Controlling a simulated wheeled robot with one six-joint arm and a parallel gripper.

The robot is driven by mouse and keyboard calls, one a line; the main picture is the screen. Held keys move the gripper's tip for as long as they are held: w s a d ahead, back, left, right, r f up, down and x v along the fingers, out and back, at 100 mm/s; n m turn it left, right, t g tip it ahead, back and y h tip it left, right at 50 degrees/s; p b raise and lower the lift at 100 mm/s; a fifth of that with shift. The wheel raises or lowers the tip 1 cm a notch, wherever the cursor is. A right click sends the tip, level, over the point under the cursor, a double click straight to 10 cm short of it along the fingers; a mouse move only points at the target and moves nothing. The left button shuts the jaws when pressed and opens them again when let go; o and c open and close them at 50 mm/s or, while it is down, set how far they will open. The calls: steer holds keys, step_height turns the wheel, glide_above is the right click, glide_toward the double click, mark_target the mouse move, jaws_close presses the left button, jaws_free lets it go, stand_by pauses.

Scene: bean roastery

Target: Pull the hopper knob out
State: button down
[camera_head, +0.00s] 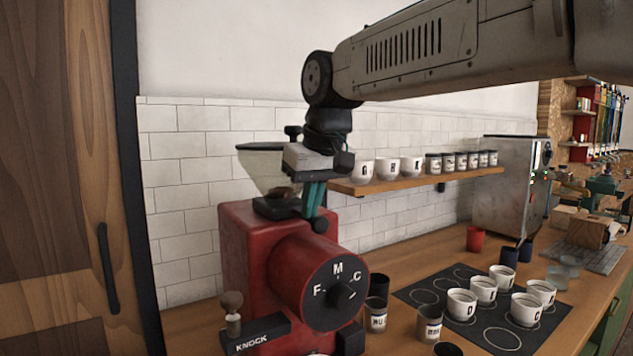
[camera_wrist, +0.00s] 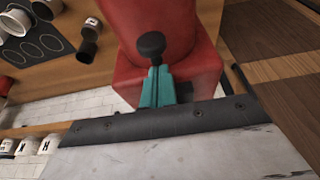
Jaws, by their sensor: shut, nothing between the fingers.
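The red grinder (camera_head: 245,235) stands on the counter at the left. The hopper knob (camera_head: 320,225), small and black, sticks out at the grinder's upper front, above the dial. It also shows in the wrist view (camera_wrist: 150,44), right at my fingertips. A clear hopper (camera_head: 262,170) with a dark lid sits on top of the grinder, partly behind my wrist. My gripper (camera_head: 310,214) points down with its teal fingers together and nothing between them. In the wrist view my fingers (camera_wrist: 156,72) end beside the knob; I cannot tell whether they touch it.
A shelf (camera_head: 440,178) of cups runs behind; a wooden door (camera_head: 65,180) is left.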

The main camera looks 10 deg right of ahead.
mark_target(321, 217)
steer(key=shift+w+a+f, duration=0.1)
steer(key=shift+w+f, duration=0.05)
steer(key=shift+f, duration=0.45)
steer(key=s, duration=0.1)
steer(key=s+d, duration=0.1)
steer(key=s, duration=0.1)
steer(key=shift+s+d+r, duration=0.1)
steer(key=shift+s+d, duration=0.15)
steer(key=shift+s, duration=0.1)
steer(key=v, duration=1)
